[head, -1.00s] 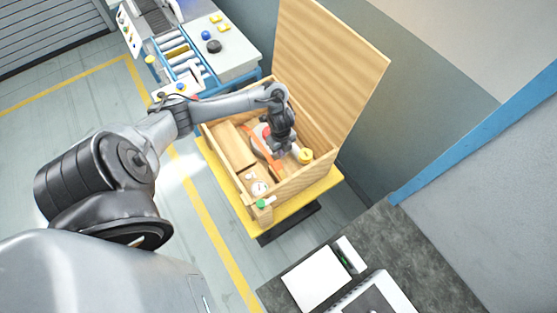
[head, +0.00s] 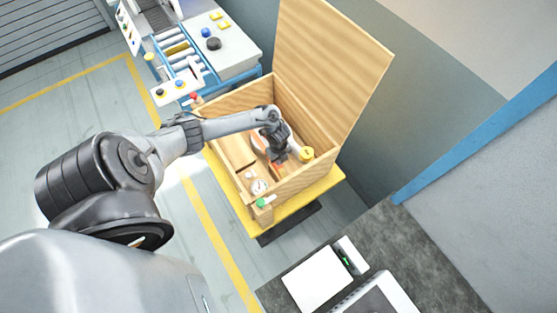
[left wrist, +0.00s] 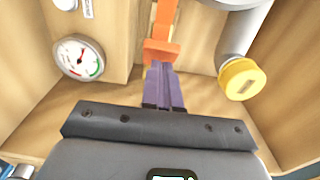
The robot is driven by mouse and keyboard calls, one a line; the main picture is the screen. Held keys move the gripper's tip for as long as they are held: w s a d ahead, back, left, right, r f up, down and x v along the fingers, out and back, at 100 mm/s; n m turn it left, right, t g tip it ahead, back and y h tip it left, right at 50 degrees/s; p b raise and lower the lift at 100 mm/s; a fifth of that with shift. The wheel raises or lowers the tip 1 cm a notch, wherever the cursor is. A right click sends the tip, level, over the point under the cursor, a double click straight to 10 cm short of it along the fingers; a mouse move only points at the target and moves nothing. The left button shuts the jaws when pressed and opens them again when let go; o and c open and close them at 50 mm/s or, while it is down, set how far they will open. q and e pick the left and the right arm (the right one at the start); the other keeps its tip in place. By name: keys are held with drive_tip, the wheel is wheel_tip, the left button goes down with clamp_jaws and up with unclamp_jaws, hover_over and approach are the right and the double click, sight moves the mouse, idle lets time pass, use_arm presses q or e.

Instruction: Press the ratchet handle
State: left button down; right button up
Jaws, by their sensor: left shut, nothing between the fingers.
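The ratchet handle, an orange bar (left wrist: 164,28) with a wider block at its end, runs down the upper middle of the left wrist view. In the head view only a small orange part (head: 277,166) shows beside my gripper; my arm hides most of the rest. My left gripper (left wrist: 165,72) is shut and empty, its purple fingers together at the near end of the orange block. The fingertips overlap the block's lower edge in the picture; I cannot tell whether they touch it. In the head view my left gripper (head: 280,160) is inside the open wooden box. My right gripper is not in view.
The wooden box (head: 303,184) has a raised lid (head: 328,65) and stands on a yellow platform (head: 328,182). Inside, a round gauge (left wrist: 79,58) lies left of the handle and a yellow-capped pipe (left wrist: 243,79) right of it. Box walls are close around my gripper.

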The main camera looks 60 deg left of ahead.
use_arm(q)
drive_tip(key=shift+a+f, duration=0.1)
idle(0.4)
drive_tip(key=a+f+h+b, duration=0.1)
drive_tip(key=b, duration=0.2)
drive_tip(key=shift+s+a+f, duration=0.1)
drive_tip(key=shift+a+f, duration=0.25)
drive_tip(key=shift+f, duration=0.05)
drive_tip(key=a+f+b, duration=0.2)
drive_tip(key=f+b, duration=0.1)
drive_tip(key=shift+s+a+f+b, duration=0.1)
drive_tip(key=shift+s+a+b, duration=0.1)
drive_tip(key=shift+b, duration=0.1)
drive_tip(key=shift+d+r, duration=0.1)
drive_tip(key=shift+r, duration=0.15)
drive_tip(key=shift+p, duration=0.3)
drive_tip(key=shift+r+p, duration=0.7)
drive_tip(key=shift+r, duration=0.1)
